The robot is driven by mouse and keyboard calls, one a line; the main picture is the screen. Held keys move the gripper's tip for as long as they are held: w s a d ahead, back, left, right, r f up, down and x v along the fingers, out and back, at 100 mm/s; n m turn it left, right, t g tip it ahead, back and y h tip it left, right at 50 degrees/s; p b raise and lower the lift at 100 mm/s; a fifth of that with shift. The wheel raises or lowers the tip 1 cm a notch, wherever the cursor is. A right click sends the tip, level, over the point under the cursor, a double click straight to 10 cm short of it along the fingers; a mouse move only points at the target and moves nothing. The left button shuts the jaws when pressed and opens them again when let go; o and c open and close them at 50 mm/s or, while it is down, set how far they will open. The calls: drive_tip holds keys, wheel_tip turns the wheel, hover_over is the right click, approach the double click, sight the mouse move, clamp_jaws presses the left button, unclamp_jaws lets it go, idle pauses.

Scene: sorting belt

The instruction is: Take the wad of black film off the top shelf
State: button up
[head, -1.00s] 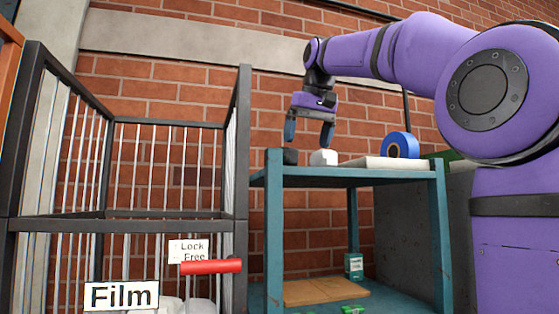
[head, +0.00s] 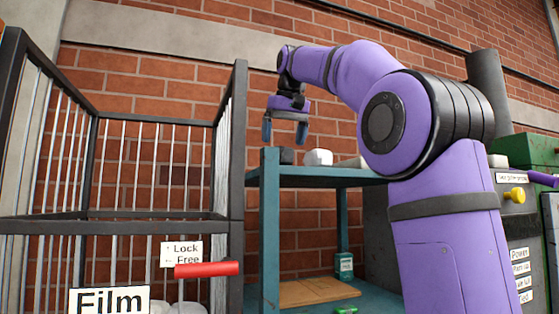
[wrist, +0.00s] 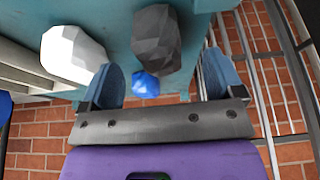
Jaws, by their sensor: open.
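The wad of black film (head: 287,156) sits near the left end of the top shelf of the blue rack (head: 270,215). It shows as a dark faceted lump in the wrist view (wrist: 157,38). My gripper (head: 285,133) is open and empty, above the black wad in the head view. In the wrist view, the black wad lies ahead of and between my two blue fingers (wrist: 160,65), apart from them. A small blue lump (wrist: 145,84) shows between the fingers, nearer than the black wad; I cannot make it out in the head view.
A white wad (head: 319,157) sits just right of the black one, close to my left finger in the wrist view (wrist: 72,53). A barred cage (head: 238,160) labelled Film (head: 108,301) stands left of the rack, with a red handle (head: 207,269). A brick wall is behind.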

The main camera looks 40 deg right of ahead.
sight(281, 157)
drive_tip(key=shift+w+d+x, duration=0.1)
drive_tip(key=shift+w+x, duration=0.05)
drive_tip(key=shift+x, duration=1.3)
drive_tip(key=shift+w+d+x, duration=0.1)
drive_tip(key=shift+x, duration=1.35)
drive_tip(key=shift+r, duration=0.15)
drive_tip(key=c, duration=1)
